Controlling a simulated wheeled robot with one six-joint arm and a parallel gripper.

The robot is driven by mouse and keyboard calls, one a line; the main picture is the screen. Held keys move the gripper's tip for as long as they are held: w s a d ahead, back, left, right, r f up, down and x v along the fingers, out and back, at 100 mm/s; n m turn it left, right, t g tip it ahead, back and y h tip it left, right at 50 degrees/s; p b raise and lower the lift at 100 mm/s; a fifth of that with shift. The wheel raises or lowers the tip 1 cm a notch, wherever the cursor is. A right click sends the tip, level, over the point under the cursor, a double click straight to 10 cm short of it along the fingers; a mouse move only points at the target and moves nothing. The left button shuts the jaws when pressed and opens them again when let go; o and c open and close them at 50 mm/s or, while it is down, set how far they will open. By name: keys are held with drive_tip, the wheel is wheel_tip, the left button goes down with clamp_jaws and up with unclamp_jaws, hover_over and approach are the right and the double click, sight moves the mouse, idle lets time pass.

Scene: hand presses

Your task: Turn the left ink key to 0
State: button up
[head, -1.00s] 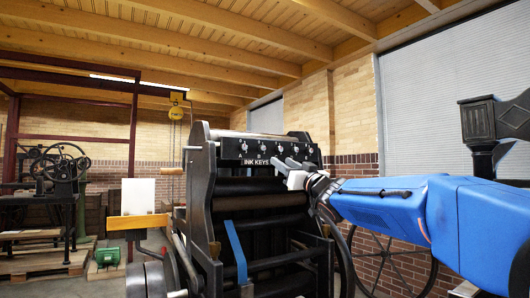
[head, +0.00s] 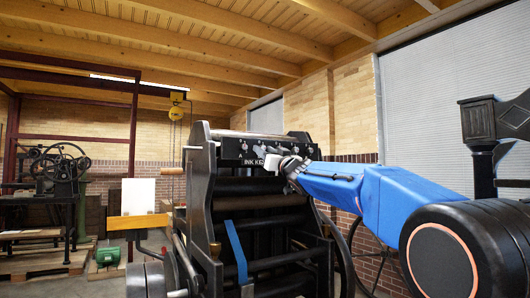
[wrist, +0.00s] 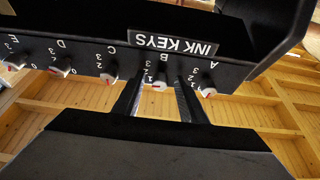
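The ink key panel (head: 270,152) crosses the top of the black press, with lettered white knobs. The left key, A (head: 244,146), is at its left end in the head view. The wrist view is upside down, so key A (wrist: 207,89) shows there on the right, with a red mark; its setting is hard to read. Key B (wrist: 158,83) shows in the gap between my fingers. My gripper (wrist: 159,80) is open, its two dark fingers apart, and key A lies outside them. In the head view my gripper (head: 272,162) covers part of the panel and hides some keys.
Keys C (wrist: 109,78), D (wrist: 60,68) and E line the panel beside B. The INK KEYS plate (wrist: 174,41) sits close to keys A and B. Black rollers (head: 262,202) lie below the panel. A blue strip (head: 236,250) leans on the press.

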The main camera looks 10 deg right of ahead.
clamp_jaws()
drive_tip(key=shift+n, duration=0.5)
drive_tip(key=n+g+y, duration=0.1)
drive_tip(key=n, duration=0.2)
drive_tip(key=n+g+y, duration=0.1)
drive_tip(key=n+y, duration=0.1)
drive_tip(key=n, duration=0.2)
drive_tip(key=n+g+y, duration=0.1)
drive_tip(key=n, duration=0.2)
drive_tip(key=shift+w+d+r+y, duration=0.1)
drive_tip(key=shift+d+r+y, duration=0.05)
drive_tip(key=shift+d+y, duration=0.15)
drive_tip(key=n+g, duration=0.1)
drive_tip(key=n, duration=0.2)
drive_tip(key=n+g, duration=0.1)
drive_tip(key=n, duration=0.1)
drive_tip(key=shift+r+n+g+y, duration=0.1)
drive_tip(key=shift+n+g+y, duration=0.2)
drive_tip(key=shift+n+y, duration=0.1)
drive_tip(key=shift+d+r+n+g, duration=0.1)
drive_tip(key=shift+n+g, duration=0.6)
drive_tip(key=shift+n, duration=1.3)
